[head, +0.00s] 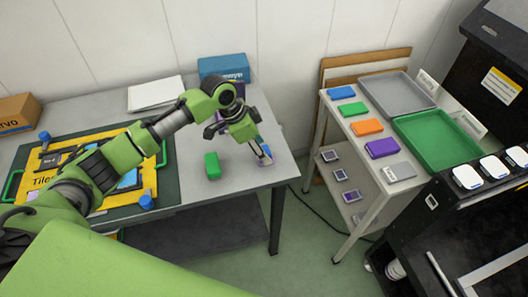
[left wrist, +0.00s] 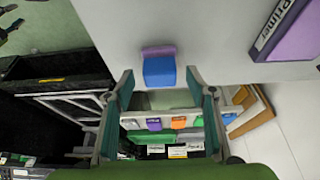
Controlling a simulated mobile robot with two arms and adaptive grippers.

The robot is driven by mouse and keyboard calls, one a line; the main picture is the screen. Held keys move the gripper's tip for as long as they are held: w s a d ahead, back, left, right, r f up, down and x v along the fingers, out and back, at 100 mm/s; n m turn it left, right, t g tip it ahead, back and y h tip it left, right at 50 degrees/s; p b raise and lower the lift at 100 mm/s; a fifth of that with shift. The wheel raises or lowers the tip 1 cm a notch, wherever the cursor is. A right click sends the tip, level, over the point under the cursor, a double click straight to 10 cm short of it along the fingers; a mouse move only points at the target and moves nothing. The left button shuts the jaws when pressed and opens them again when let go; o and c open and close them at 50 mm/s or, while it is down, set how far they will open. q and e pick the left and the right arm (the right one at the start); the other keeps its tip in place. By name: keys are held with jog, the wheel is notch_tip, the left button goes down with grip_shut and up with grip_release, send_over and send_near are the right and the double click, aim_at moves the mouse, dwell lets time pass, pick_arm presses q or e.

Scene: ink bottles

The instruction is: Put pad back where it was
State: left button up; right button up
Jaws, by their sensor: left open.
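A blue block with a purple part (left wrist: 159,70) is on the grey table near its edge in the left wrist view. In the head view its blue part (head: 265,149) shows beside my left gripper (head: 262,158), at the table's right end. My left gripper is open, and in the left wrist view (left wrist: 160,78) its fingers are on either side of the block, with gaps. I cannot tell whether this block is the pad. A green block (head: 211,164) stands on the table to the left.
A cart holds blue (head: 341,92), green (head: 354,108), orange (head: 367,127) and purple (head: 382,147) blocks, a grey tray (head: 398,90) and a green tray (head: 437,140). Small square items (head: 340,174) lie on its lower shelf. A floor gap separates cart and table.

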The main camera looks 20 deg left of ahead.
pick_arm(q)
jog(key=b+v, duration=0.1)
jog(key=v, duration=0.8)
jog(key=shift+r, duration=0.25)
jog(key=shift+s+f, duration=0.1)
